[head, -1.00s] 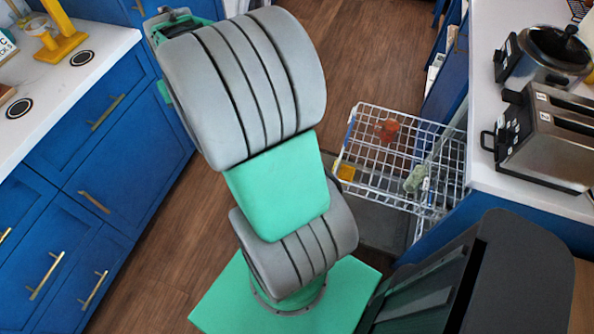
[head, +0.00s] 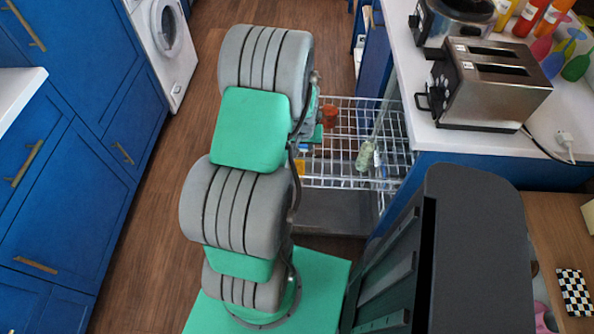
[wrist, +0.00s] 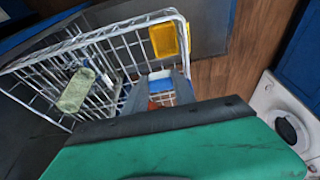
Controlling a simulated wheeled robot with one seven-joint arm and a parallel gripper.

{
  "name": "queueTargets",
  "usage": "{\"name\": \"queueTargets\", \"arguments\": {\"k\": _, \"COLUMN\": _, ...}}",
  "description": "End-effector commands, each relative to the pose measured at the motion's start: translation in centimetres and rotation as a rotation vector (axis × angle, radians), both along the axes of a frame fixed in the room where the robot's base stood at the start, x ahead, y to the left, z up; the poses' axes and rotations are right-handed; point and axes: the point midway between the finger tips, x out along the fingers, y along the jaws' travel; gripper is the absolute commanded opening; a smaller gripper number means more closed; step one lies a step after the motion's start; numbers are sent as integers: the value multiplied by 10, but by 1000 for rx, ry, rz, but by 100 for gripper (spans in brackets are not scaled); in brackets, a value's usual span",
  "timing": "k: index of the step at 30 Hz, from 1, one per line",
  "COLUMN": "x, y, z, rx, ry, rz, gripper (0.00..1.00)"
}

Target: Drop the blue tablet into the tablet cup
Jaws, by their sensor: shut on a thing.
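In the wrist view my gripper (wrist: 160,90) is shut on the small blue tablet (wrist: 161,84), which has a white top part and sits between the two grey fingers. The gripper is over the edge of the wire rack (wrist: 112,38). A yellow cup-like piece (wrist: 165,40) hangs on the rack's rim beyond the fingers, apart from the tablet. It also shows in the head view (head: 299,167), close to my arm's end. I cannot tell for sure that it is the tablet cup. My arm hides much of the gripper in the head view.
The rack holds a red cup (head: 333,121) and a pale green item (head: 365,155). A toaster (head: 490,82) stands on the right counter. Blue cabinets (head: 75,150) line the left. A washing machine (head: 165,42) stands at the back left.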

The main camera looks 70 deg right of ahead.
Motion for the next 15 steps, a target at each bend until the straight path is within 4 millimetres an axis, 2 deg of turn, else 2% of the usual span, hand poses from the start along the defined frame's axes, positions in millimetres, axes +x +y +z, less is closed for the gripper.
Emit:
{"name": "queueTargets", "arguments": {"k": 12, "x": 1, "y": 0, "z": -52, "rx": 1, "ry": 1, "rz": 2, "gripper": 0}}
{"name": "queueTargets", "arguments": {"k": 15, "x": 1, "y": 0, "z": -59, "rx": 0, "ry": 1, "rz": 2, "gripper": 0}}
